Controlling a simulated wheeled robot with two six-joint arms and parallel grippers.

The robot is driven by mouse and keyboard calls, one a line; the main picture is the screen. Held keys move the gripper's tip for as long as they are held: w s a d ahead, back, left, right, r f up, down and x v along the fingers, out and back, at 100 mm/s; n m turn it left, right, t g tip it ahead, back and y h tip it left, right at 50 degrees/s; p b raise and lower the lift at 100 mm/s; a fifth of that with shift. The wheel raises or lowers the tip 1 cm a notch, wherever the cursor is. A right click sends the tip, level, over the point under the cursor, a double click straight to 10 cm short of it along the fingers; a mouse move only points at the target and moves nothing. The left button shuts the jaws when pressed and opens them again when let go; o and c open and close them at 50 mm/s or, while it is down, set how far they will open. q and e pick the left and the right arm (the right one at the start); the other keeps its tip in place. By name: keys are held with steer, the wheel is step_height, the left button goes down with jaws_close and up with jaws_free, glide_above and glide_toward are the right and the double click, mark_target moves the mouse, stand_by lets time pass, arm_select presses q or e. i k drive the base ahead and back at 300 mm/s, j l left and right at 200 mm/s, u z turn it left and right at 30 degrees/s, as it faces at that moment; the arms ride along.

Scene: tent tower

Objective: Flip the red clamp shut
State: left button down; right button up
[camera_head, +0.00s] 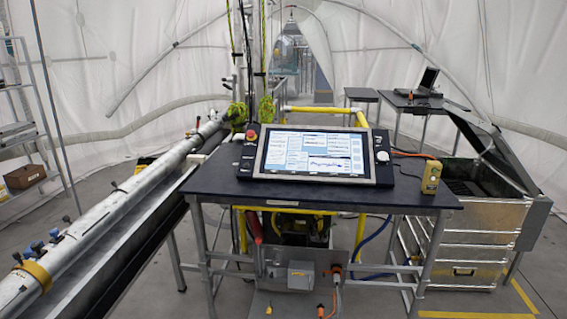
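A red elongated part (254,226) shows under the left half of the dark table (215,180), beside the yellow frame. It looks like a handle, but it is small, and I cannot tell whether it is the red clamp or whether it is open or shut. No other clear red clamp shows. Neither of my grippers is in view.
A control console (315,155) with a red button stands on the table, with a yellow box (431,177) to its right. A long metal pipe (110,215) runs along the left. A silver case (465,225) stands at right. Floor at lower right is partly clear.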

mark_target(200, 134)
steer(key=i+l+u, duration=0.1)
steer(key=i+u, duration=0.2)
steer(key=i, duration=0.2)
steer(key=i+l+u, duration=0.2)
steer(key=i+u, duration=0.15)
steer(key=i, duration=0.2)
steer(key=i+l+u, duration=0.3)
steer(key=i+l, duration=0.05)
steer(key=i, duration=0.1)
